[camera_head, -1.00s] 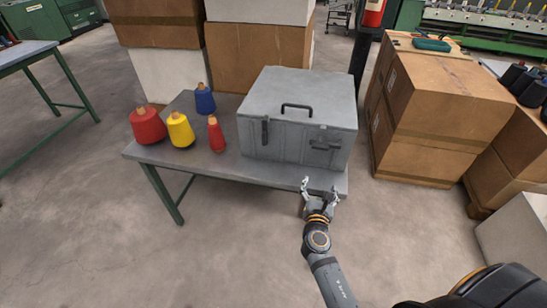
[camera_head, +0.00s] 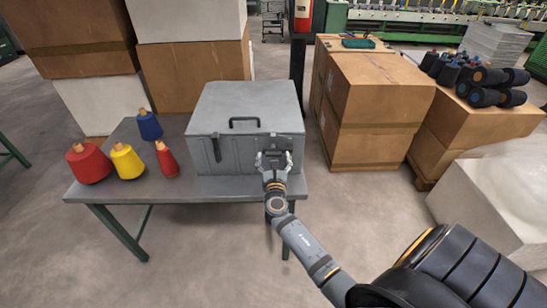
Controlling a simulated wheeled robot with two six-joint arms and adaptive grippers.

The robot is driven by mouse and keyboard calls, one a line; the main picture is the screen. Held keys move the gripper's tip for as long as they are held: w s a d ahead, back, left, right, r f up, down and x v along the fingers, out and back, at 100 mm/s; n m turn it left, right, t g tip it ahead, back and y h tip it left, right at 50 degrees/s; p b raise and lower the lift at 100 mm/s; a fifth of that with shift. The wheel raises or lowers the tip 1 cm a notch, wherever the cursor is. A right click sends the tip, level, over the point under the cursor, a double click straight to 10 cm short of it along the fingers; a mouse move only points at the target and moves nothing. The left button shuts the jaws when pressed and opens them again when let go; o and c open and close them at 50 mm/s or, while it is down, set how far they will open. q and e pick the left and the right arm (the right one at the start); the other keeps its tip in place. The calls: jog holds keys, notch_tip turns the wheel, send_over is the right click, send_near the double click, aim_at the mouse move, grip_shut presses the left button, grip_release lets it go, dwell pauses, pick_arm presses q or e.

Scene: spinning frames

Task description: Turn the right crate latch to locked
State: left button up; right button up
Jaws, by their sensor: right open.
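The grey crate (camera_head: 235,100) stands on the table, lid closed, with a black handle on top. Its left latch (camera_head: 216,148) is a dark bar hanging upright on the front. The right latch (camera_head: 275,158) is on the front near the right corner and shows as a dark, roughly level shape, partly covered by my gripper. My right gripper (camera_head: 274,160) is open at the right latch, a finger on either side of it. I cannot tell whether the fingers touch it. My left gripper is out of view.
On the table (camera_head: 165,185), left of the crate, stand red, yellow and blue thread cones (camera_head: 127,162). Cardboard boxes (camera_head: 375,100) stand to the right, with dark spools (camera_head: 490,85) on another box. A dark post (camera_head: 297,50) rises behind the crate. The floor in front is clear.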

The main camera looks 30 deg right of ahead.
grip_shut()
dwell(0.6)
jog(key=shift+r, duration=0.1)
jog(key=n+p, duration=0.3)
jog(key=shift+r+n, duration=0.15)
jog(key=shift+n, duration=0.15)
jog(key=n+p, duration=0.4)
jog(key=n, duration=0.1)
jog(key=n+p, duration=0.3)
jog(key=n, duration=0.2)
jog(key=shift+n, duration=0.4)
jog(key=shift+f+n+p, duration=0.2)
jog(key=shift+n+p, duration=0.6)
jog(key=shift+n, duration=1)
